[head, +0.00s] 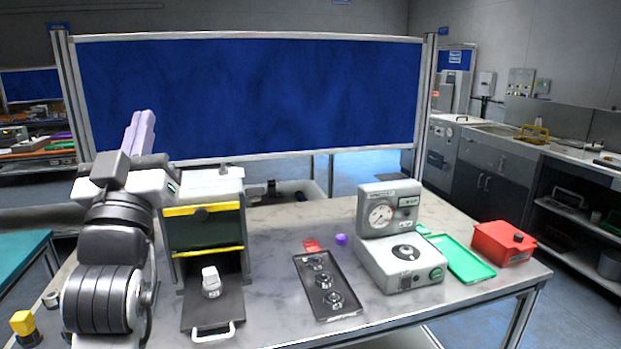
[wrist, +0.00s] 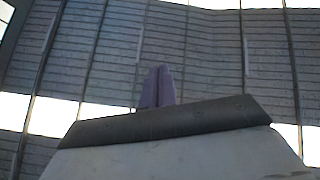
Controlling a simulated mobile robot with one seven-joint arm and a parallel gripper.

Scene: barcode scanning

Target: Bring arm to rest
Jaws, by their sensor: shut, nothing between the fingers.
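My gripper (head: 140,132) is at the left in the head view, at the top of my folded arm, with its pale purple fingers pointing up. The fingers are together with nothing between them. In the wrist view the gripper (wrist: 158,88) points toward the ceiling, and no object is at its tips. The gripper is clear of the table, in front of the left part of the blue partition.
The marble-look table (head: 285,270) holds a yellow-striped box (head: 204,228) with a white item (head: 211,282) on its tray, a black tray (head: 326,287), a gauge device (head: 390,240), a green tray (head: 462,258) and a red box (head: 503,243). A blue partition (head: 250,95) stands behind.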

